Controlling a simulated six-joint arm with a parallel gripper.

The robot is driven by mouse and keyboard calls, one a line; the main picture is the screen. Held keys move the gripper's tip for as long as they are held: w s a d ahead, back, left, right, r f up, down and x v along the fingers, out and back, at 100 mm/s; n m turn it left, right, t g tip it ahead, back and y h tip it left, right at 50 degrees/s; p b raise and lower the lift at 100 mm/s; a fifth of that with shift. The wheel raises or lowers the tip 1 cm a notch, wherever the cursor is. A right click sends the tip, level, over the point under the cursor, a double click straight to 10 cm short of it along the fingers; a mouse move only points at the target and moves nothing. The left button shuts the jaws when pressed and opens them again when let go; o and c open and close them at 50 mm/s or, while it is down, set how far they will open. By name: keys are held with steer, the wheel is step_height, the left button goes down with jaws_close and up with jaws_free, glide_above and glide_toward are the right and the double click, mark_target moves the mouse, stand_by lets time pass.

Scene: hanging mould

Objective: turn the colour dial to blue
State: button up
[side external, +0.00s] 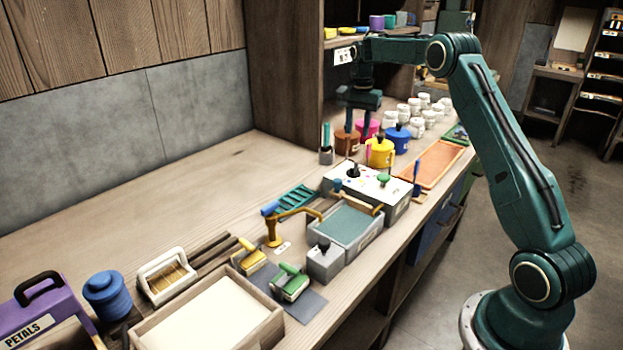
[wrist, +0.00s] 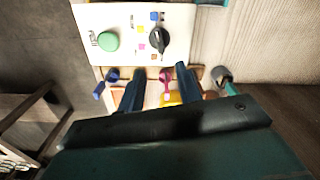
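The colour dial is a black knob (wrist: 158,40) on the white top of a grey box (side external: 394,212). Which mark the knob points at is too small to tell. A green button (wrist: 108,41) is on the same panel; the knob also shows in the side external view (side external: 353,171). My gripper (wrist: 158,85) is open and empty, fingers apart. In the side external view my gripper (side external: 362,125) points down above the coloured pots behind the box, apart from the knob.
An orange tray (side external: 432,164) lies to the right. The left rear bench is clear.

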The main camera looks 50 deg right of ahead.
steer(key=shift+r, duration=1.15)
steer(key=s+a+r+n+t, duration=0.1)
steer(key=s+a+r+n, duration=0.3)
steer(key=s+a+r, duration=0.45)
steer(key=s+a+r+n+t, duration=0.2)
steer(key=s+a+r+n, duration=0.25)
steer(key=a, duration=0.65)
steer(key=s+a+f+n+t, duration=0.1)
steer(key=s+a+n, duration=0.1)
steer(key=s, duration=0.5)
steer(key=s+a+f+n, duration=0.2)
steer(key=s+a, duration=0.2)
steer(key=s, duration=0.3)
steer(key=s+a+f+n+t, duration=0.1)
steer(key=s+a+f+n, duration=0.1)
steer(key=s+a, duration=0.2)
steer(key=s, duration=0.2)
steer(key=shift+s+f+n+t, duration=0.25)
steer(key=shift+s+n+t, duration=0.05)
steer(key=shift+s+n, duration=0.1)
